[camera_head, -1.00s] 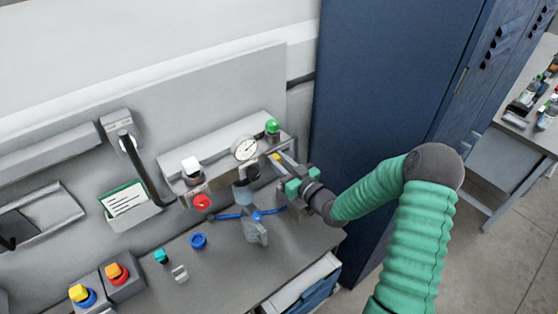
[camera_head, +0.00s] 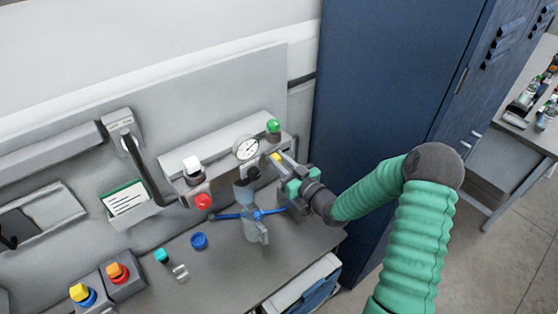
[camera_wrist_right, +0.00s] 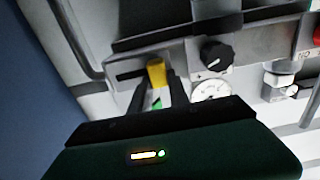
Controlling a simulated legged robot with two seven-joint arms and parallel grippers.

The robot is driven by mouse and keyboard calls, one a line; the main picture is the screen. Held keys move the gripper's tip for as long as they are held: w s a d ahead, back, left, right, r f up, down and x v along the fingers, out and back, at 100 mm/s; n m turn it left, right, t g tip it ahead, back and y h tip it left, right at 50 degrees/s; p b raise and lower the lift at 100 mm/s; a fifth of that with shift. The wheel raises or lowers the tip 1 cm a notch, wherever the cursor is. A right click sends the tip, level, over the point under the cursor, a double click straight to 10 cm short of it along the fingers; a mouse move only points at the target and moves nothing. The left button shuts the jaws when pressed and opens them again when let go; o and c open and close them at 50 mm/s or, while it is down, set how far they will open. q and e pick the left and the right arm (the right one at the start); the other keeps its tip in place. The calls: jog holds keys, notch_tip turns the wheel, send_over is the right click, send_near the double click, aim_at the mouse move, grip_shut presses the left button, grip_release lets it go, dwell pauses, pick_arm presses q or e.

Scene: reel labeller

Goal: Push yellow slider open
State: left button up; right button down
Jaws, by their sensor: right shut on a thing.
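The yellow slider (camera_wrist_right: 157,73) stands in a dark slot in a grey panel in the right wrist view. The visible slot runs out to the left of it, so it sits toward the right end. In the head view the yellow slider (camera_head: 276,156) is a small spot at the right end of the grey unit (camera_head: 228,150). My right gripper (camera_wrist_right: 159,84) has its dark fingers on either side of the slider and is shut on it. In the head view my right gripper (camera_head: 284,163) reaches the unit from the right. My left gripper is not in view.
A black knob (camera_wrist_right: 216,54) and a gauge (camera_wrist_right: 211,91) sit right of the slider. A green button (camera_head: 273,126) and red button (camera_head: 203,201) are on the unit. A tall blue cabinet (camera_head: 385,80) stands to the right.

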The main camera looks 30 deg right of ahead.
aim_at(285, 148)
jog(key=shift+s+f, duration=0.1)
jog(key=shift+f, duration=0.2)
jog(key=d+b, duration=0.1)
jog(key=d, duration=0.2)
jog(key=shift+d, duration=0.4)
jog(key=shift+w+d+r, duration=0.1)
jog(key=shift+w+d, duration=0.1)
jog(key=shift+d, duration=0.05)
jog(key=c, duration=1.4)
grip_release()
jog(key=shift+c, duration=0.2)
jog(key=shift+o, duration=1)
jog(key=shift+d, duration=0.25)
